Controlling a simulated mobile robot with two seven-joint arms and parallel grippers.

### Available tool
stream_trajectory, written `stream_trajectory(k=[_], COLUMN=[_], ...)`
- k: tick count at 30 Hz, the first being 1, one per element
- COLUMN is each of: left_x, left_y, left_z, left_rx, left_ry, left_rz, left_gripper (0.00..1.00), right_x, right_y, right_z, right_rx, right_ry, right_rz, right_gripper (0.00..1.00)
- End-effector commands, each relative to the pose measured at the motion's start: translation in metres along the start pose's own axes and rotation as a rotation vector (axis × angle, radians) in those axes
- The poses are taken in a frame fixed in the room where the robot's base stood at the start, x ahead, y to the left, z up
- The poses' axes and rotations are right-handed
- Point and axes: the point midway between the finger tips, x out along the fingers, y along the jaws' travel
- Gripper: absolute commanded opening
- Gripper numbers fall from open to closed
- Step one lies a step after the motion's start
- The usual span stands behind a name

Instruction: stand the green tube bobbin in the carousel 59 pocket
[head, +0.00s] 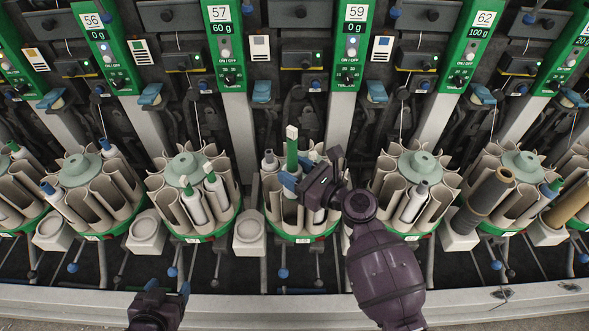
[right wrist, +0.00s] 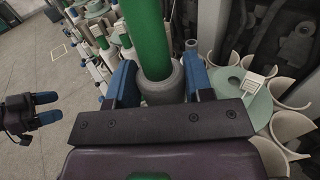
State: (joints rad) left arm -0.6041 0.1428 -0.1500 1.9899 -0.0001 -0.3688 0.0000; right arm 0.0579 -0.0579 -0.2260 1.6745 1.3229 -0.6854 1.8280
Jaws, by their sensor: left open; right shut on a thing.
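The green tube bobbin (head: 292,150) stands upright in my right gripper (head: 300,187), over the carousel (head: 290,235) just left of the 59 column's foot. In the right wrist view my right gripper (right wrist: 162,82) has its blue fingers shut on the bobbin's grey lower part, below the green tube (right wrist: 145,30). The gripper and arm hide much of this carousel's right side, and I cannot tell whether the bobbin's lower end is inside a pocket. My left gripper (head: 168,288) is open and empty at the front rail; it also shows in the right wrist view (right wrist: 50,108).
The 59 panel (head: 356,15) is at the top, right of centre. Neighbouring carousels (head: 205,233) and (head: 405,232) hold bobbins. A brown tube (head: 484,200) stands further right. Grey round cups (head: 249,232) sit between carousels. A pale rail (head: 250,308) runs along the front.

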Motion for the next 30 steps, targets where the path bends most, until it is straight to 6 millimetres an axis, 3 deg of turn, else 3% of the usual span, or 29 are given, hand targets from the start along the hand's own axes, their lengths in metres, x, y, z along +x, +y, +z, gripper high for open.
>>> stream_trajectory(k=[13, 14, 19, 30], left_x=[0.008, 0.007, 0.007, 0.008], left_y=[0.002, 0.002, 0.002, 0.002], left_z=[0.018, 0.017, 0.015, 0.011], left_rx=[0.000, 0.000, 0.000, 0.001], left_ry=[-0.012, -0.011, -0.009, -0.003], left_rz=[0.001, 0.001, 0.001, 0.002], left_gripper=[0.67, 0.67, 0.67, 0.67], right_x=[0.000, 0.000, 0.000, -0.006], right_y=[0.000, 0.000, 0.000, 0.000], right_z=[-0.024, -0.022, -0.021, -0.021], right_rx=[0.001, 0.000, 0.000, 0.000], right_ry=[0.000, 0.000, 0.000, 0.002], right_rz=[0.000, 0.000, 0.000, -0.001], right_gripper=[0.22, 0.52, 0.77, 0.77])
